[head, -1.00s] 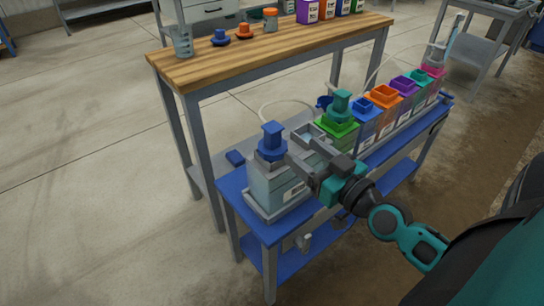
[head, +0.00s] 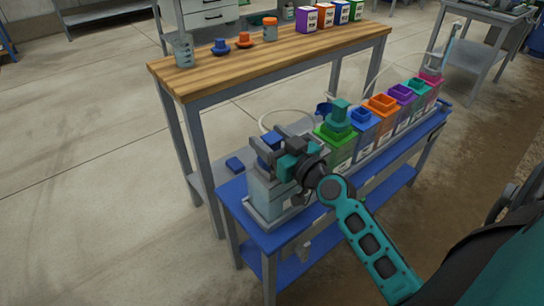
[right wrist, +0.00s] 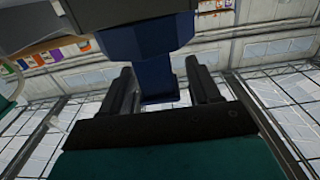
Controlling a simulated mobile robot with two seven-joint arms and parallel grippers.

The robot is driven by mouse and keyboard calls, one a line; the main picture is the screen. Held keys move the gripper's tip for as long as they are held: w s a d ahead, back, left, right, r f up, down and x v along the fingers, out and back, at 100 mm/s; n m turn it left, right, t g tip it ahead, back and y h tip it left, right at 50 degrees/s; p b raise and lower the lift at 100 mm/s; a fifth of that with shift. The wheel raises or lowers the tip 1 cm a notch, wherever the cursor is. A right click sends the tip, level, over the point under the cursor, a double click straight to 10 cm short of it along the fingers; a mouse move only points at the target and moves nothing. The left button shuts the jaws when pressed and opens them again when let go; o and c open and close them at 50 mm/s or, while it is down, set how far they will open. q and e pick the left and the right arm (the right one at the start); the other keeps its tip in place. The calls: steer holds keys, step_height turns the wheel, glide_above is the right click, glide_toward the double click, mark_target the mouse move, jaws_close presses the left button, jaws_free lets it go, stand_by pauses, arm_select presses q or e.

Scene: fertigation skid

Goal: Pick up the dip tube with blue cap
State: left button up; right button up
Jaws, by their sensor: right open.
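The blue cap of the dip tube (head: 270,138) stands on top of the pale grey container (head: 262,190) at the near end of the blue-topped bench. My right gripper (head: 266,148) is at the cap and hides much of it in the head view. In the right wrist view the blue cap (right wrist: 152,60) shows between the two dark fingers of my right gripper (right wrist: 160,85). The fingers are open, with a gap visible on both sides of the cap's lower part. The tube below the cap is hidden. My left gripper is not in view.
A green container (head: 336,150) with a teal cap (head: 340,110) stands just behind, followed by several coloured containers in a row. A wooden-topped table (head: 270,62) runs alongside with a beaker (head: 183,50), small caps and a jar. A pale hose loops behind the grey container.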

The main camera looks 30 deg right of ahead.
steer(key=shift+w, duration=0.85)
jaws_close()
